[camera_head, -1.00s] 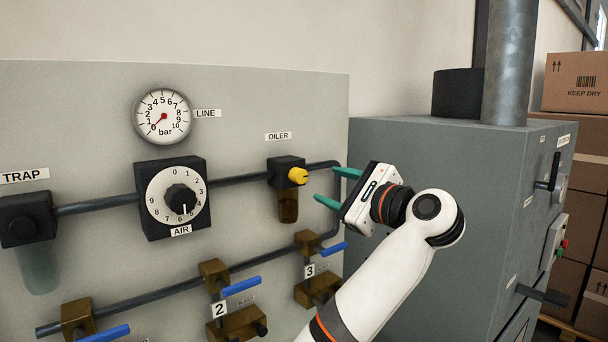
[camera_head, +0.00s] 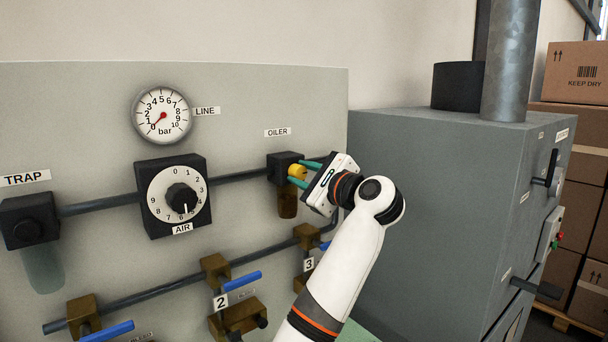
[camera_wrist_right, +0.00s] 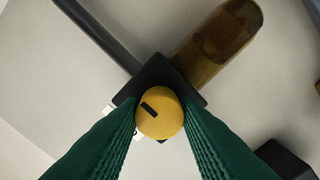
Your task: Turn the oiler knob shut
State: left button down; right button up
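The oiler knob (camera_head: 297,171) is a small yellow round knob on the front of a black block (camera_head: 281,166) under the OILER label, with an amber bowl (camera_head: 287,203) below. My right gripper (camera_head: 306,173) reaches it from the right, its green fingers on either side of the knob. In the right wrist view the knob (camera_wrist_right: 160,114) sits between the fingertips (camera_wrist_right: 158,110), a dark mark on its face left of centre. The fingers look open around it, close to its sides; firm contact cannot be made out. My left gripper is out of view.
An AIR dial (camera_head: 179,195) and LINE gauge (camera_head: 162,115) are left of the oiler. Brass valves with blue levers (camera_head: 242,281) are below, a pipe (camera_head: 240,178) runs beside the block. A grey cabinet (camera_head: 430,200) stands at the right.

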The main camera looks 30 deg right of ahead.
jog(key=c, duration=0.5)
jog(key=n, duration=0.3)
jog(key=shift+f+n+b, duration=0.1)
jog(key=shift+n+b, duration=0.2)
jog(key=shift+b, duration=0.1)
jog(key=n, duration=0.4)
jog(key=shift+n+b, duration=0.3)
jog(key=n, duration=0.5)
jog(key=shift+f+n, duration=0.1)
jog(key=shift+n, duration=2.3)
